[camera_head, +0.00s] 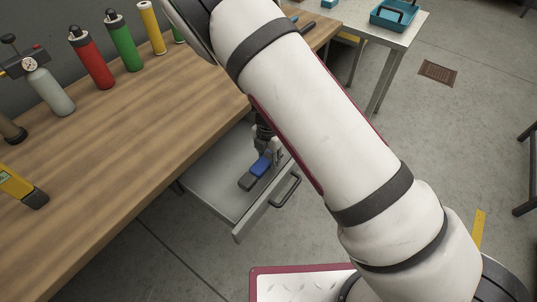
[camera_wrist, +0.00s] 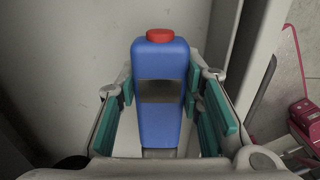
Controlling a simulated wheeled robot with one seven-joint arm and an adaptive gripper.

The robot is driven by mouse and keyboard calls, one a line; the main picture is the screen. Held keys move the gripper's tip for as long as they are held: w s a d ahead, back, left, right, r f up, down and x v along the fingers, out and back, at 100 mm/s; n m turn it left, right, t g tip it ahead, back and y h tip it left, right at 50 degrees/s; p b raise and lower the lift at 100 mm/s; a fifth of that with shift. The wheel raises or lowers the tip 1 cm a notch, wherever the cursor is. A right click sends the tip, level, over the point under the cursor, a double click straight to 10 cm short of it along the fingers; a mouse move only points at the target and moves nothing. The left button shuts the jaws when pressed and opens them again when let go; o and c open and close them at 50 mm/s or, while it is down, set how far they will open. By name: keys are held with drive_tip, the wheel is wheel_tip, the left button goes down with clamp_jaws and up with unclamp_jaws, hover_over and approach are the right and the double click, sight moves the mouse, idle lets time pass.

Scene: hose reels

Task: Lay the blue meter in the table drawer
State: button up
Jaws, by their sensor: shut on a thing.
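The blue meter (camera_wrist: 160,115) has a dark grey band across its face and a red cap on its end in the wrist view. My gripper (camera_wrist: 162,95) is shut on it, with teal finger pads on both sides. In the head view the meter (camera_head: 260,167) is low inside the open table drawer (camera_head: 213,183), and my gripper (camera_head: 271,150) is over its far end. I cannot tell whether the meter touches the drawer floor. My arm hides part of the drawer's far side. The drawer's pale floor and wall (camera_wrist: 70,60) fill much of the wrist view.
The drawer's front has a dark handle (camera_head: 287,190). The wooden tabletop (camera_head: 130,130) above holds a red bottle (camera_head: 92,60), a green bottle (camera_head: 124,42), a grey cylinder with a gauge (camera_head: 50,90) and a yellow tool (camera_head: 20,187). A side table (camera_head: 408,32) bears a teal tray (camera_head: 393,17).

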idle(0.3)
drive_tip(key=o, duration=1.3)
wheel_tip(320, 180, up, 12)
drive_tip(key=shift+f, duration=0.1)
